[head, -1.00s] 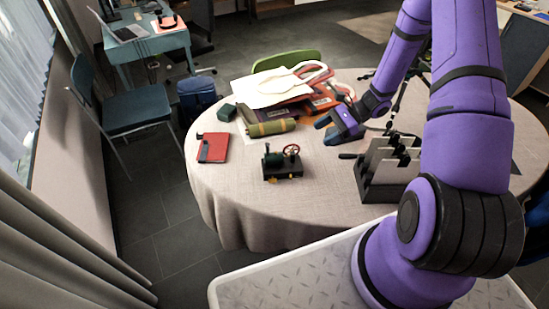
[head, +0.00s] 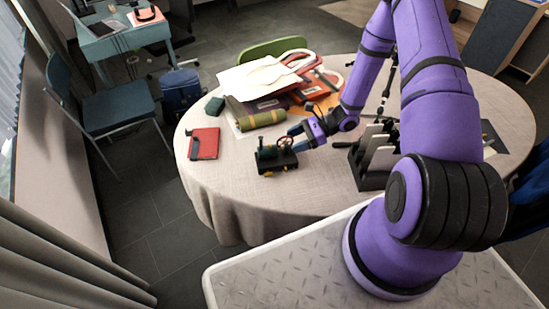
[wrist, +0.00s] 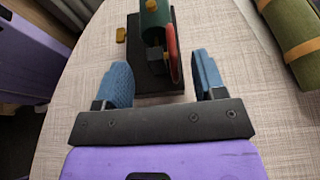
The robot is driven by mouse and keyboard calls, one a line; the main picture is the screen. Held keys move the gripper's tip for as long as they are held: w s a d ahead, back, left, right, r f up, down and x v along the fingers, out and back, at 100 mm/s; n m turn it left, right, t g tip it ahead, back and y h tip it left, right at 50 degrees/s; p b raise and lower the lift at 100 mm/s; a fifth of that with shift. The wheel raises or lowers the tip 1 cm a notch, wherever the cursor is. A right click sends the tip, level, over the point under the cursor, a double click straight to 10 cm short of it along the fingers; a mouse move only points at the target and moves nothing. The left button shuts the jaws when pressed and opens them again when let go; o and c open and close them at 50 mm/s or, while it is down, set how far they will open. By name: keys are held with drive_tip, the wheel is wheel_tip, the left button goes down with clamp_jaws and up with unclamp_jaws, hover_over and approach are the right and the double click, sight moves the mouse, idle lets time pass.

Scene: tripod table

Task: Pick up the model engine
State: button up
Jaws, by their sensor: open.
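The model engine stands on the tablecloth of the round table; it has a black base, a green cylinder (head: 267,153) and a red flywheel (head: 285,143). In the wrist view the engine (wrist: 153,20) is just ahead of my gripper (wrist: 163,82), with its flywheel end toward the gap between the blue fingertips. My gripper (head: 300,137) is open and empty, low over the table at the right side of the engine. The wrist view shows cloth and part of the black base between the fingers, with a finger on each side. Contact with the engine cannot be made out.
A green roll (head: 262,119) lies behind the engine, by a pile of books and a white bag (head: 262,75). A red notebook (head: 204,143) lies to the left. A dark rack (head: 372,160) with upright plates stands to the right. The table front (head: 235,195) is bare.

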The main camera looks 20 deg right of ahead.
sight(286, 143)
drive_tip(key=shift+x, duration=2.3)
drive_tip(key=shift+w+r, duration=0.1)
drive_tip(key=shift+r, duration=0.05)
clamp_jaws()
